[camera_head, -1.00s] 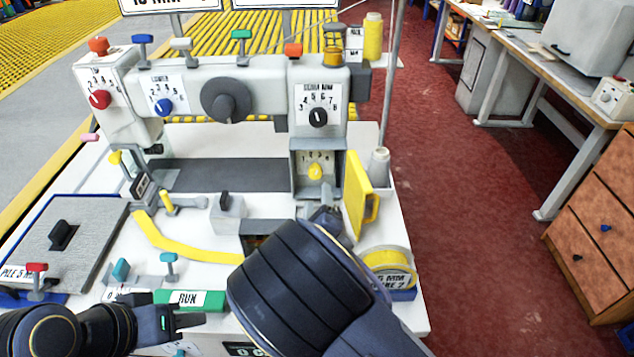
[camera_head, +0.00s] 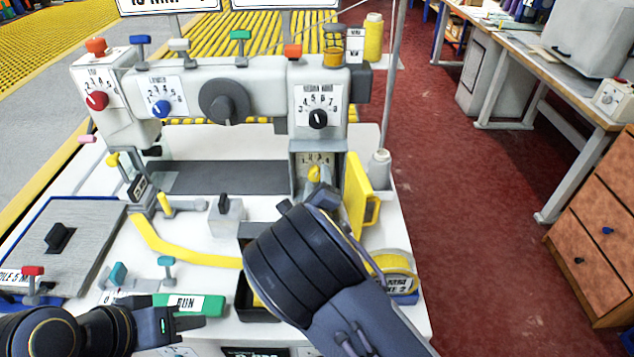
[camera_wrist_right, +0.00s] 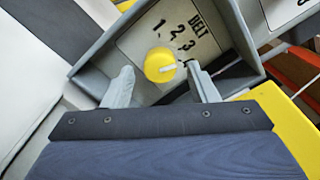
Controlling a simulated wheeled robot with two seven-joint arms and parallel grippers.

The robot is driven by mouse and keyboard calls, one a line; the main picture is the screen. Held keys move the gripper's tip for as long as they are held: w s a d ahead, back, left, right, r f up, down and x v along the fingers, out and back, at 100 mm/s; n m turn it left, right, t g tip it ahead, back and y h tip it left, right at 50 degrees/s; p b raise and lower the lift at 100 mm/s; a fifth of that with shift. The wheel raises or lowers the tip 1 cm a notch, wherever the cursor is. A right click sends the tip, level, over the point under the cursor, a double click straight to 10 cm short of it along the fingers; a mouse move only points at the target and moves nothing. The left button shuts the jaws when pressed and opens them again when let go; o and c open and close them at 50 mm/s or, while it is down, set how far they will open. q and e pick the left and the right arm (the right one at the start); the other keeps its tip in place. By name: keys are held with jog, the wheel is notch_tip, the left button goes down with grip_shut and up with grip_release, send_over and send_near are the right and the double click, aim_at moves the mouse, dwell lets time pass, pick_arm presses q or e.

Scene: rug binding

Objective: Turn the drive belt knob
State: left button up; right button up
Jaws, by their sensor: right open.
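The drive belt knob (camera_wrist_right: 160,65) is yellow with a white pointer line and sits on a light dial plate marked BELT (camera_wrist_right: 172,38) inside a grey recess. In the head view the knob (camera_head: 314,173) shows in the recess low on the machine's right column. My right gripper (camera_wrist_right: 162,88) is open in front of the knob, one finger on each side of it in the picture; I cannot tell whether they touch it. In the head view my right arm hides most of that gripper. My left gripper (camera_head: 190,321) is low at the left, beside the green RUN bar (camera_head: 210,302), its fingers apart with nothing between them.
A yellow hinged cover (camera_head: 358,195) stands open right of the recess. Other knobs are above: red (camera_head: 97,101), blue (camera_head: 161,109) and black (camera_head: 318,119). A grey handwheel (camera_head: 223,101) projects from the machine. A yellow tape roll (camera_head: 394,264) lies at the right edge.

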jog(key=c, duration=1)
jog(key=shift+m, duration=0.3)
jog(key=m+b, duration=0.1)
jog(key=m, duration=0.1)
jog(key=shift+f+m+b, duration=0.2)
jog(key=shift+m+b, duration=0.1)
jog(key=shift+b, duration=0.05)
jog(key=shift+a+m+b, duration=0.1)
jog(key=shift+m+b, duration=1.45)
jog(key=shift+m, duration=0.35)
